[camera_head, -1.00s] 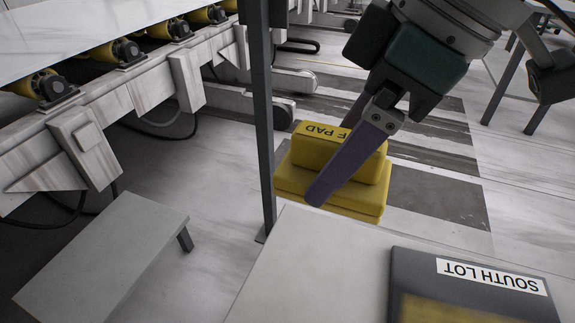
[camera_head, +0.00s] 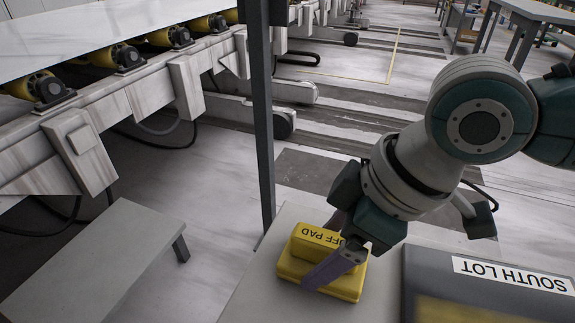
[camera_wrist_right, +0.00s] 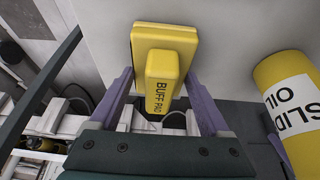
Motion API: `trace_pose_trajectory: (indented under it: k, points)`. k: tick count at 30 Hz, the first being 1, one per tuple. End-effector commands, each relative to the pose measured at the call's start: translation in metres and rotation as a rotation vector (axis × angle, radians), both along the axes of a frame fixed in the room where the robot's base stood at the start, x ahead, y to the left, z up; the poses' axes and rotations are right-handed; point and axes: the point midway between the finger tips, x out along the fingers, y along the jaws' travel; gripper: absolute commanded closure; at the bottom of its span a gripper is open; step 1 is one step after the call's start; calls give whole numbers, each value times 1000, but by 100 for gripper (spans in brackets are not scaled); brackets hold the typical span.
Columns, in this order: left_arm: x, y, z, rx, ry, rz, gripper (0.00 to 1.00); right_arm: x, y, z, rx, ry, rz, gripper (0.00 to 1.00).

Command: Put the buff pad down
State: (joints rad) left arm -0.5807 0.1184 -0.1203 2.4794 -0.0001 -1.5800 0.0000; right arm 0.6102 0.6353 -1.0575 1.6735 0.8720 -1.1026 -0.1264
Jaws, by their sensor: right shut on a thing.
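The buff pad (camera_head: 318,283) is a yellow block with a raised yellow grip lettered "BUFF PAD". In the head view it is over the pale tabletop (camera_head: 262,297), left of the dark South Lot tray; I cannot tell whether its base touches the top. My right gripper (camera_head: 338,258) is shut on the pad's raised grip, with a purple finger on each side. The right wrist view shows the pad (camera_wrist_right: 165,48) between both fingers (camera_wrist_right: 160,95), with the pale surface behind it. My left gripper is not in view.
The dark tray (camera_head: 428,262) labelled "SOUTH LOT" stands to the right, with something yellow at its lower edge. A yellow "SLIDE OIL" container (camera_wrist_right: 290,70) shows in the wrist view. A dark post (camera_head: 262,120) rises behind the table. A low grey bench (camera_head: 95,260) is left.

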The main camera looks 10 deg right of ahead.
Motion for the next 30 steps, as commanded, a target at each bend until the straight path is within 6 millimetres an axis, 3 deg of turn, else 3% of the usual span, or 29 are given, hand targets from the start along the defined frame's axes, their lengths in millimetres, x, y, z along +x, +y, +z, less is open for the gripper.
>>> trace_pose_trajectory:
  k: [7, 8, 12, 22, 30]
  points:
    - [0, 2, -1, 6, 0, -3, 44, 0, 0, -2, 1, -1, 0, 64]
    - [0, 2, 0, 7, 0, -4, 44, 0, 0, -2, 1, -1, 0, 17]
    - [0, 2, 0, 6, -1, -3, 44, 0, 0, -2, 1, -1, 0, 1]
    - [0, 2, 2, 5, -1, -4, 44, 0, 0, 4, 0, -1, 0, 0]
    - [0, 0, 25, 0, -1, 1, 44, -11, -17, 55, 0, -3, -1, 0]
